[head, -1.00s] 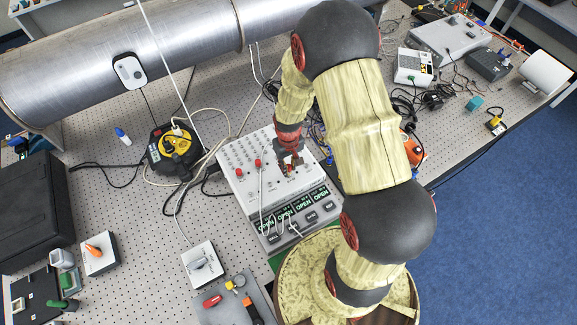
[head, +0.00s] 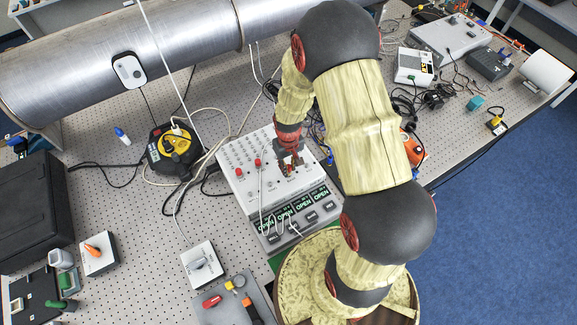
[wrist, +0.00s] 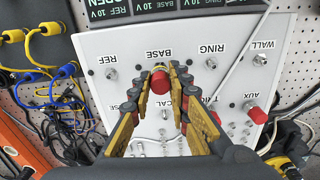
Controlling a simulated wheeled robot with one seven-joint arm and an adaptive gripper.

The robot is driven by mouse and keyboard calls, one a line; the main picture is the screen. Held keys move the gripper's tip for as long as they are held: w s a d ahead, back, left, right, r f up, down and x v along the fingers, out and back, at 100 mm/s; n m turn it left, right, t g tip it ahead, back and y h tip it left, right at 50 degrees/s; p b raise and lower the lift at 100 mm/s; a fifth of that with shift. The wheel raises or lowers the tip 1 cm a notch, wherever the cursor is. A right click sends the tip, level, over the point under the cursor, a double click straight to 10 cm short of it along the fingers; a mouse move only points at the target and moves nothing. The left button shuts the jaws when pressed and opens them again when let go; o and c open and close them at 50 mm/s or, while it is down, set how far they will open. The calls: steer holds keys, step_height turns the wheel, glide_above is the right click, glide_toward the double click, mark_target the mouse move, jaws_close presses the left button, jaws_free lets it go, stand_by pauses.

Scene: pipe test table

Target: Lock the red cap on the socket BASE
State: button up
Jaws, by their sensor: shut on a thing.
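The red cap (wrist: 159,82) is between the fingertips of my gripper (wrist: 160,72), just below the BASE label (wrist: 160,53) in the wrist view. The fingers are closed on its sides. The cap is at the place of the BASE socket, which is hidden behind the cap and fingertips. I cannot tell whether the cap is seated or turned. In the head view my gripper (head: 289,167) points down at the right part of the white panel (head: 232,183), and the cap is too small to make out.
The REF socket (wrist: 111,73) and RING socket (wrist: 212,62) flank BASE, bare. Another red cap (wrist: 256,112) sits by the AUX label, with a white cable near it. Displays reading OPEN (head: 304,202) line the panel's front. Blue and yellow leads (wrist: 45,45) lie to the left.

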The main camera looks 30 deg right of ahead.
steer(key=shift+f+b, duration=0.85)
steer(key=shift+f, duration=0.35)
steer(key=m+b, duration=0.1)
steer(key=m, duration=0.4)
stand_by(0.5)
steer(key=shift+f+m, duration=0.1)
steer(key=shift+m, duration=0.4)
steer(key=m+b, duration=0.1)
steer(key=m, duration=0.3)
jaws_close()
steer(key=shift+f+m, duration=0.15)
steer(key=shift+m, duration=0.15)
